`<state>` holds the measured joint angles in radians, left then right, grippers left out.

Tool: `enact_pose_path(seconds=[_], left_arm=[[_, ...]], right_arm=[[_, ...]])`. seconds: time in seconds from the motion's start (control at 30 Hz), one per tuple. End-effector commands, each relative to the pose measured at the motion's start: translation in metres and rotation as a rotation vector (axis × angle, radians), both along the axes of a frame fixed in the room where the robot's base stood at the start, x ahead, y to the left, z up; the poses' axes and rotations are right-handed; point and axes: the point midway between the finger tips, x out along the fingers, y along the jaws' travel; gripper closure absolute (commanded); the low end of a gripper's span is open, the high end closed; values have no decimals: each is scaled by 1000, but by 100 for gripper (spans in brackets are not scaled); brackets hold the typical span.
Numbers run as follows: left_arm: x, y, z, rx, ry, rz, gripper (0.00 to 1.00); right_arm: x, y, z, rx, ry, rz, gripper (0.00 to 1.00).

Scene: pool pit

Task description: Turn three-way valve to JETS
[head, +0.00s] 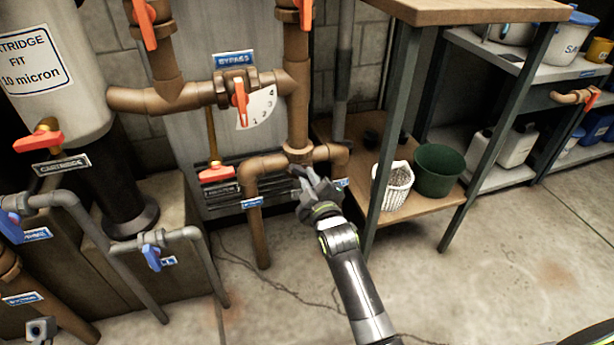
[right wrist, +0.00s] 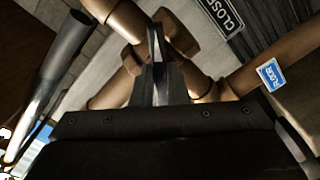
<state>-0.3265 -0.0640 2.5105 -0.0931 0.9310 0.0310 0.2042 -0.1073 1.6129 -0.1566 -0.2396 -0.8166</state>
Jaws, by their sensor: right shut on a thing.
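The three-way valve is a brown pipe tee (head: 299,154) below the bypass pipe, with one branch to the left and one to the right. My right gripper (head: 306,178) is at the front of the tee, its fingers shut on the valve's handle. The handle is almost wholly hidden by the fingers. In the right wrist view the closed fingers (right wrist: 158,65) meet in front of the brown tee (right wrist: 207,90). A blue FLOOR label (right wrist: 270,75) is on one branch. A blue label (head: 341,183) on the right branch is too small to read. My left gripper is not in view.
A bypass valve with a red handle (head: 240,101) and numbered dial is above. Another red handle (head: 216,173) is to the left. A wooden bench (head: 450,12) with a white basket (head: 396,186) and green bucket (head: 438,170) stands to the right. The floor (head: 480,280) in front is clear.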

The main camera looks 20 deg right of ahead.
Motion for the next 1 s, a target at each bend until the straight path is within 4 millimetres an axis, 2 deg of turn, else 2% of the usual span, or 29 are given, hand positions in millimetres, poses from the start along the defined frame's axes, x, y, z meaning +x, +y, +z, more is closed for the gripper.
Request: enact_pose_path(seconds=[0.27,0.37,0.57,0.7,0.83,1.0], left_arm=[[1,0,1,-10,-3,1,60],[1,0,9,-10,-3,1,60],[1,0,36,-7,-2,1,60],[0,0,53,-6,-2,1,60],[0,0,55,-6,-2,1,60],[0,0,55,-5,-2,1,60]], right_arm=[[0,0,0,-1,1,0,100],[0,0,2,-38,2,0,100],[0,0,5,-230,-3,1,100],[0,0,5,-438,-10,2,100],[0,0,1,-621,-18,1,100],[0,0,0,-725,-24,1,100]])
